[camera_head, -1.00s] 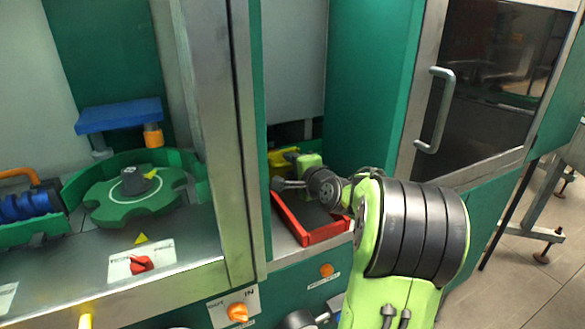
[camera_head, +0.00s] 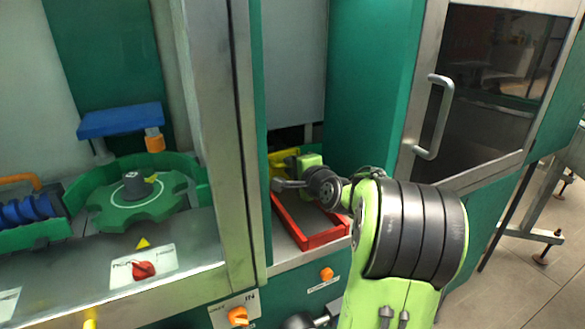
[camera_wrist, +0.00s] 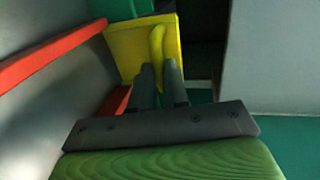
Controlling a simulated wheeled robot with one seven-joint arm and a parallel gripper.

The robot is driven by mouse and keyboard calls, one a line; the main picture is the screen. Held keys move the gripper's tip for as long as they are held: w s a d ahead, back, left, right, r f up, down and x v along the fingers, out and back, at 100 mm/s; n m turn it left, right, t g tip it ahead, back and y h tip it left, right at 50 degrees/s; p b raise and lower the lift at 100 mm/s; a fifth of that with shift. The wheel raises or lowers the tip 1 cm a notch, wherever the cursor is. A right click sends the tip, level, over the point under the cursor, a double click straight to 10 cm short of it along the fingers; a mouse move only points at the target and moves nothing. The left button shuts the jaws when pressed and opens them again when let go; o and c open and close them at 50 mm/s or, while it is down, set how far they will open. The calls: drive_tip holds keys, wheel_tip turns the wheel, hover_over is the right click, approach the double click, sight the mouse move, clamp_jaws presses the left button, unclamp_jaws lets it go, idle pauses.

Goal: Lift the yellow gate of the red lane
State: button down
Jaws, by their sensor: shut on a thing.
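The yellow gate (camera_wrist: 135,45) stands at the far end of the red lane, seen close in the wrist view. A curved yellow handle (camera_wrist: 157,42) is on its face. My gripper (camera_wrist: 159,68) is shut on this handle, with a dark finger on either side. In the head view the gate (camera_head: 284,160) shows partly behind my wrist, and the fingers are hidden there. The red lane (camera_head: 318,239) has low red walls and a grey floor. One red wall also shows in the wrist view (camera_wrist: 50,52).
A steel post (camera_head: 245,150) stands left of the lane and a green panel (camera_head: 365,90) right of it. A door with a bar handle (camera_head: 436,115) is further right. A green star wheel (camera_head: 137,205) sits on the left deck.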

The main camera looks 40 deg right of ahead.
wheel_tip(320, 180, up, 16)
drive_tip(key=p, duration=1.1)
drive_tip(key=shift+r+p, duration=0.2)
drive_tip(key=shift+p, duration=0.1)
drive_tip(key=c, duration=1.2)
unclamp_jaws()
drive_tip(key=shift+o, duration=0.4)
drive_tip(key=shift+f, duration=0.1)
drive_tip(key=shift+s, duration=0.1)
drive_tip(key=v, duration=1.5)
drive_tip(key=shift+s+a+b, duration=0.25)
drive_tip(key=shift+s+b, duration=0.05)
drive_tip(key=shift+b, duration=0.15)
drive_tip(key=shift+f, duration=0.1)
